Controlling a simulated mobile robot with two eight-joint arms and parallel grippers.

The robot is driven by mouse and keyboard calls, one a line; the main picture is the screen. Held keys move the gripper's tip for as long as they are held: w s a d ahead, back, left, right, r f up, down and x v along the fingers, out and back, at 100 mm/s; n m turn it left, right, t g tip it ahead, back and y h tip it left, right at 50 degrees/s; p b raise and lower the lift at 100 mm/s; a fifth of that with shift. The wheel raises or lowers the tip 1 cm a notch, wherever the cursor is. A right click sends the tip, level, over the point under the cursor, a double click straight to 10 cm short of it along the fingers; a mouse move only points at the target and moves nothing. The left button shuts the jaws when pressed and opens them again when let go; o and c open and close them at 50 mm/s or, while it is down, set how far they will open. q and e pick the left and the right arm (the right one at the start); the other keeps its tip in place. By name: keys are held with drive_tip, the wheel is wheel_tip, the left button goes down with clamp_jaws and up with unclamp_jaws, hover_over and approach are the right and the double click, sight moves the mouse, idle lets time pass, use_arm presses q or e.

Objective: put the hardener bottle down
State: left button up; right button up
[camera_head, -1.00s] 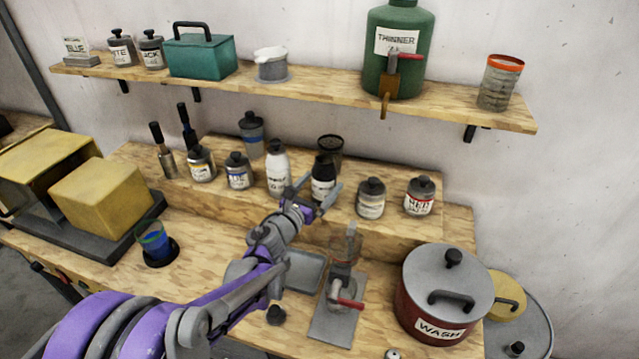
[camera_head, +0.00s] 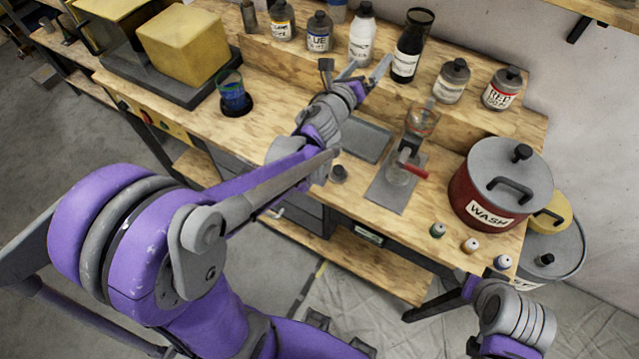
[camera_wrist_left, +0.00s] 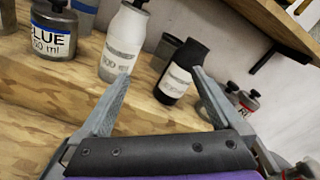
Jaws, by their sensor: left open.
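A black bottle (camera_head: 411,46) with a white label stands upright on the raised wooden step. A white bottle (camera_head: 362,38) with a dark cap stands upright to its left. I cannot read either label well enough to tell which one is the hardener. My left gripper (camera_head: 354,72) is open and empty in front of the two bottles. In the left wrist view the black bottle (camera_wrist_left: 180,74) shows between the spread fingertips, and the white bottle (camera_wrist_left: 122,45) shows by the left finger. Part of my right arm shows at the lower right; its fingers cannot be made out.
Several labelled jars, such as the blue one (camera_head: 319,33) and the red one (camera_head: 502,88), line the step (camera_head: 470,120). Below are a tray (camera_head: 364,139), a stand with a red handle (camera_head: 403,172), a red wash pot (camera_head: 490,190) and a cup of blue liquid (camera_head: 233,97).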

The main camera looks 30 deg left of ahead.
use_arm(q)
drive_tip(key=s+a+f+n+g+y, duration=0.2)
drive_tip(key=s+a+n+g+y, duration=0.15)
drive_tip(key=s+n, duration=0.7)
drive_tip(key=s+d+f+n+g+h, duration=0.1)
drive_tip(key=s+d+f+n+g, duration=0.2)
drive_tip(key=s+f+n, duration=0.3)
drive_tip(key=s+d+f+n+g+h, duration=0.2)
drive_tip(key=s+f+n+g, duration=0.3)
drive_tip(key=s+n, duration=0.8)
drive_tip(key=shift+s+d+f, duration=0.5)
drive_tip(key=shift+s, duration=0.05)
drive_tip(key=shift+n, duration=0.25)
